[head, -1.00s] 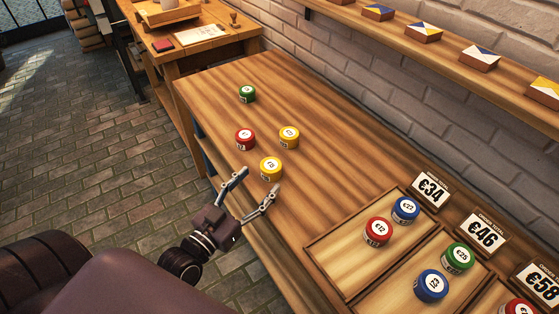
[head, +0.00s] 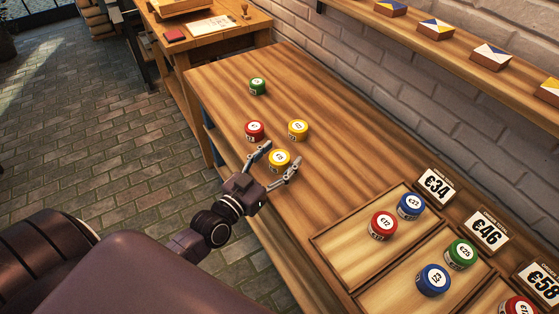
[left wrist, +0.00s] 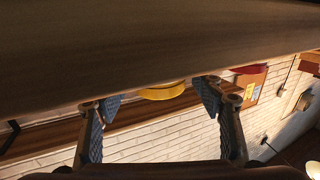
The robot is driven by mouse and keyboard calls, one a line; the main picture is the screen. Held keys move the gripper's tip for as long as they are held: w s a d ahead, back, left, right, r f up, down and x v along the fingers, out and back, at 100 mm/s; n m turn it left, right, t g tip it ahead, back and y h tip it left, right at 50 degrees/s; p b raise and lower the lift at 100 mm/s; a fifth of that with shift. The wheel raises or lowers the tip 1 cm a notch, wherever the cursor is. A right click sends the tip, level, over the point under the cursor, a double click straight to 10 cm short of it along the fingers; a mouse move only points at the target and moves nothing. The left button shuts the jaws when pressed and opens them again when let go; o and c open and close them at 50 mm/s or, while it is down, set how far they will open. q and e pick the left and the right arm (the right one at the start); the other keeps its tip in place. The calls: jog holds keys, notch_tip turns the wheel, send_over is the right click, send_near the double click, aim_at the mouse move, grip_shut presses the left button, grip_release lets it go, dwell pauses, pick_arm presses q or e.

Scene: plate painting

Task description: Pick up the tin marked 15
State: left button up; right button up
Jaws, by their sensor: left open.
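Four loose tins stand on the wooden table: a green one (head: 257,87), a red one (head: 254,131), a farther yellow one (head: 298,131) and a nearer yellow one (head: 279,160). Their numbers are too small to read surely, so I cannot tell which is marked 15. My left gripper (head: 282,156) is open and empty, its fingers on either side of the nearer yellow tin. In the left wrist view a yellow tin (left wrist: 163,92) shows partly between the open fingers, and part of a red tin (left wrist: 249,69) lies to the right. My right gripper is not in view.
Framed trays (head: 327,257) at the right hold red, blue and green tins, with price cards (head: 435,187) behind them. A brick wall and a shelf (head: 410,33) of small boxes run along the back.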

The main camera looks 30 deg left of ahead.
pick_arm(q)
jog(key=c, duration=1.3)
jog(key=shift+c, duration=0.3)
jog(key=shift+r, duration=0.15)
